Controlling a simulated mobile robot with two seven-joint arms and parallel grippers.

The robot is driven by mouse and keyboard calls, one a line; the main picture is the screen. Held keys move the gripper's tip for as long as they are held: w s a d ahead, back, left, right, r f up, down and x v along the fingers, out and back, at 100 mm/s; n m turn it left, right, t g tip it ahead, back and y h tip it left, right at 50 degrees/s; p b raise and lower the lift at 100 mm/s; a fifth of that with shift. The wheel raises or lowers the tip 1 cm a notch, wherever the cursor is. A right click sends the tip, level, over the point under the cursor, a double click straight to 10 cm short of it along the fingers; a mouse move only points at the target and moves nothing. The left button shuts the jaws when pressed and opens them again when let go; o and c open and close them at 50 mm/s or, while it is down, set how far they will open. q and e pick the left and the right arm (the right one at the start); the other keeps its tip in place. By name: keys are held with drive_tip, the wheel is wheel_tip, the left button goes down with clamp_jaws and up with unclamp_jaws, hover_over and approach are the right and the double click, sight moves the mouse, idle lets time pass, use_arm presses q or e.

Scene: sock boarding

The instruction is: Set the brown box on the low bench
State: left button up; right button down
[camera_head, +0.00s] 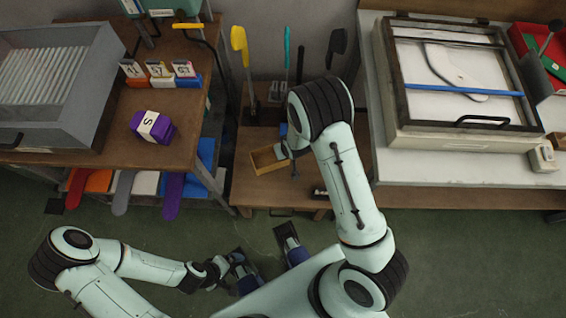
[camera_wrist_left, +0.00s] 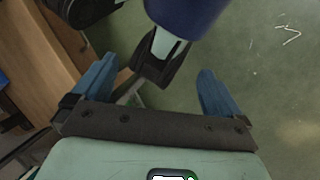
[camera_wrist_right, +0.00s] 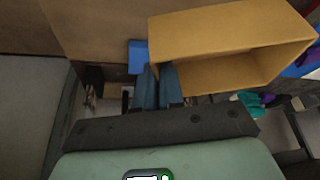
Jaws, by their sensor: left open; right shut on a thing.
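The brown box (camera_head: 266,160), open on one side, is over the left part of the low wooden bench (camera_head: 262,190). I cannot tell whether it touches the bench top. My right gripper (camera_head: 283,152) is shut on the box's edge. In the right wrist view the blue fingers (camera_wrist_right: 157,78) are close together at the near corner of the box (camera_wrist_right: 225,35). My left gripper (camera_head: 226,264) is low over the floor in front of the bench. In the left wrist view its fingers (camera_wrist_left: 157,70) are wide apart and empty.
Upright tools, including a yellow-headed one (camera_head: 239,42), stand at the back of the bench. A small dark item (camera_head: 319,192) lies near its front edge. A shelf table (camera_head: 150,95) with a purple bundle (camera_head: 152,127) stands left; a white worktop (camera_head: 400,165) stands right.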

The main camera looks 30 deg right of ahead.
wheel_tip(320, 180, down, 12)
drive_tip(key=shift+f+b, duration=0.2)
drive_tip(key=shift+b, duration=0.95)
use_arm(q)
drive_tip(key=shift+w+f, duration=0.25)
drive_tip(key=shift+f, duration=0.3)
drive_tip(key=shift+w+f, duration=0.25)
drive_tip(key=shift+f, duration=0.25)
use_arm(e)
drive_tip(key=shift+r, duration=0.1)
use_arm(q)
drive_tip(key=shift+t, duration=0.3)
use_arm(e)
drive_tip(key=c, duration=1.2)
unclamp_jaws()
drive_tip(key=shift+c, duration=0.2)
use_arm(q)
drive_tip(key=shift+w+f, duration=0.15)
